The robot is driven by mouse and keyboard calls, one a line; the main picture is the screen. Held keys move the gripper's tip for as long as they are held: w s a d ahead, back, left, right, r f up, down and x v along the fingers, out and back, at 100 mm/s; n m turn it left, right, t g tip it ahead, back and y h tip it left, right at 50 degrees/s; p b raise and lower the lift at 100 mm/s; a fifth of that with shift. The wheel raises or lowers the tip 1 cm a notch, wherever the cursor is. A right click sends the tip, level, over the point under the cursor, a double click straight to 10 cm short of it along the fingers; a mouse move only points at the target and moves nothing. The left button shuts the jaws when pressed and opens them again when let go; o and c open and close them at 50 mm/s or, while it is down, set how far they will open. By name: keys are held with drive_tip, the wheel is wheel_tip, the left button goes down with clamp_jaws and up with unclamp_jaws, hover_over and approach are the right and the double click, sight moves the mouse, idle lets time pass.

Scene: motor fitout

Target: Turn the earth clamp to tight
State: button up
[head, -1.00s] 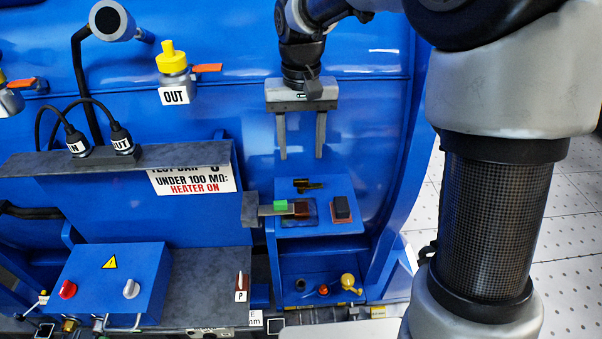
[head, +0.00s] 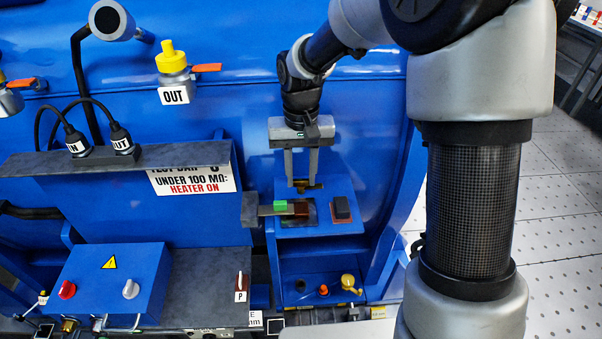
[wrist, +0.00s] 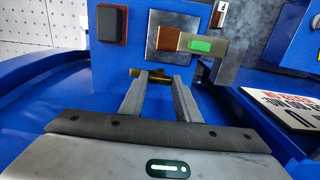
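The brass earth clamp (head: 306,187), a small bar-shaped fitting, sits at the back of the blue stand's top. It also shows in the wrist view (wrist: 157,73), partly hidden by a fingertip. My gripper (head: 301,179) points down over it, with its fingertips at or just above the clamp. In the wrist view my gripper (wrist: 161,78) has its fingers apart, with some brass showing between the tips. Some brass sticks out past the left finger. Whether a finger touches the clamp cannot be told.
A copper plate (wrist: 160,42) and a green-marked bar (head: 281,206) lie just in front of the clamp. A black block on a red base (head: 341,208) stands to the right. The curved blue tank wall is close behind. A grey shelf (head: 180,154) is at left.

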drive_tip(key=c, duration=0.3)
drive_tip(key=shift+c, duration=0.2)
drive_tip(key=m+b, duration=0.1)
drive_tip(key=m, duration=0.7)
drive_tip(key=shift+m, duration=0.3)
drive_tip(key=m, duration=0.5)
drive_tip(key=shift+r, duration=0.1)
drive_tip(key=shift+m+p, duration=0.6)
drive_tip(key=shift+m, duration=1.4)
